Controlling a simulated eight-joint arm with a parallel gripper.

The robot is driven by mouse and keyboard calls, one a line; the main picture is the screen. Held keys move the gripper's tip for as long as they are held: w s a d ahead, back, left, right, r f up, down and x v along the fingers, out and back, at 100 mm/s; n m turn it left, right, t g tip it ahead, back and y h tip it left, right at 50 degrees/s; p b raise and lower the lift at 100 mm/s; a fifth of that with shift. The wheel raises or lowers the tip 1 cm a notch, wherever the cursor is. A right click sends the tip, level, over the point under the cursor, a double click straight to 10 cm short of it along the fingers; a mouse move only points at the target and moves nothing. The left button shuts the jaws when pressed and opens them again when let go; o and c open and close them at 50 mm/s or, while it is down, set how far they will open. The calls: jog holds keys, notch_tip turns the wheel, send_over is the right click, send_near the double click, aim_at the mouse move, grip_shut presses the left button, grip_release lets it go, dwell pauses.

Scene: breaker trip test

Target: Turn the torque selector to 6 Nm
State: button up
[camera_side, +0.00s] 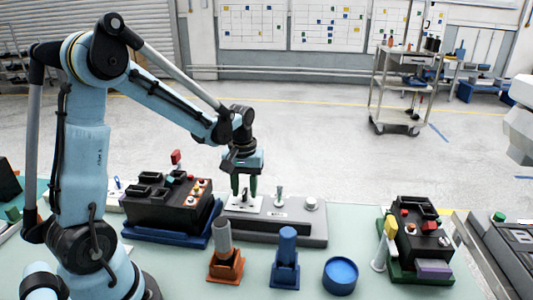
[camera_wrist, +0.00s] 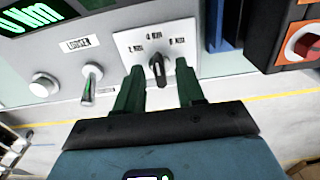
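The torque selector (camera_wrist: 157,70) is a dark knob on a white plate with three printed labels, too small to read surely. Its white mark points up toward the middle label in the wrist view. In the side view the selector (camera_side: 244,197) is on the grey panel box (camera_side: 290,225), partly hidden by my fingers. My gripper (camera_side: 245,191) is above it, pointing down. In the wrist view my gripper (camera_wrist: 159,66) is open, with a green finger on each side of the knob and a gap on both sides. A display (camera_wrist: 40,18) with green characters is cut off.
On the same panel are a small lever (camera_wrist: 90,78) and a pale round button (camera_wrist: 43,85). A black box on a blue base (camera_side: 165,208) stands close left. Orange (camera_side: 226,266) and blue (camera_side: 285,272) holders and a blue round dish (camera_side: 340,276) stand in front.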

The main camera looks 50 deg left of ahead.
jog(key=shift+c, duration=0.3)
grip_shut()
jog(key=shift+m, duration=0.3)
jog(key=m, duration=0.4)
jog(key=shift+m, duration=2.1)
jog(key=shift+o, duration=0.3)
grip_release()
